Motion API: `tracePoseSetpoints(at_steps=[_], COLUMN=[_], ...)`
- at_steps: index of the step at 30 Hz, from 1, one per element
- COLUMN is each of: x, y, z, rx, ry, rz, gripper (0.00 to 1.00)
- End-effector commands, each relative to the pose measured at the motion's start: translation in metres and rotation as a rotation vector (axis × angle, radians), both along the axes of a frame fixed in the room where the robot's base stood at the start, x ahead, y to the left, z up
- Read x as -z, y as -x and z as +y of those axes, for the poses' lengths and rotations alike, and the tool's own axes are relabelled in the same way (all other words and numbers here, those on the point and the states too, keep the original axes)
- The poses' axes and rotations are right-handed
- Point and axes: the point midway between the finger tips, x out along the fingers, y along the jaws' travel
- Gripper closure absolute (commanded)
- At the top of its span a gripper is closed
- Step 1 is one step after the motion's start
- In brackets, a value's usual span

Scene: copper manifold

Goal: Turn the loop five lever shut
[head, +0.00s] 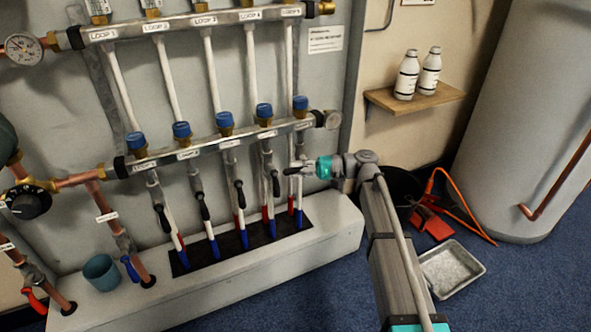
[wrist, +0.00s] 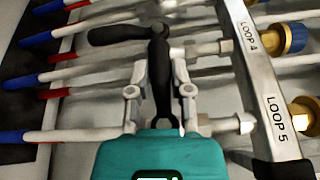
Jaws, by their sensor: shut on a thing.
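The loop five lever (wrist: 160,75) is black and stands crosswise to its white pipe in the wrist view. In the head view the lever (head: 292,171) points left from the valve under the right end of the lower manifold bar. My gripper (wrist: 160,92) is shut on this lever, with one grey finger on each side of it. In the head view my gripper (head: 309,168) reaches in from the right, and its fingertips hide part of the valve. The LOOP 5 label (wrist: 280,115) shows on the bar.
The loop four lever (wrist: 115,33) lies along its pipe, close to the held lever's tip. Several other black levers hang to the left, such as this one (head: 240,193). A wooden shelf (head: 414,97) with two white bottles and a tall grey cylinder (head: 520,110) stand right.

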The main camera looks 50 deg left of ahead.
Motion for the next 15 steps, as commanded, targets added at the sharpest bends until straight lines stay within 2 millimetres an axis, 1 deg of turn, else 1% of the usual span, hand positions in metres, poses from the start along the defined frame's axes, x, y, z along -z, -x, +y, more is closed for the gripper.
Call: tracePoseSetpoints(at_steps=[1, 5, 6, 8, 9, 10, 11, 15], x=[-0.003, -0.003, -0.003, -0.003, -0.003, -0.003, -0.003, -0.002], y=[-0.01, -0.008, -0.007, -0.005, -0.004, -0.003, -0.002, 0.002], z=[0.004, 0.005, 0.005, 0.006, 0.006, 0.006, 0.006, 0.007], rx=[0.022, 0.019, 0.018, 0.015, 0.013, 0.012, 0.01, 0.005], ry=[-0.008, -0.007, -0.008, -0.007, -0.007, -0.007, -0.007, -0.006], rz=[0.009, 0.008, 0.009, 0.008, 0.008, 0.006, 0.007, 0.005], gripper=[1.0, 1.0, 0.66, 0.54, 0.47, 0.41, 0.39, 0.39])
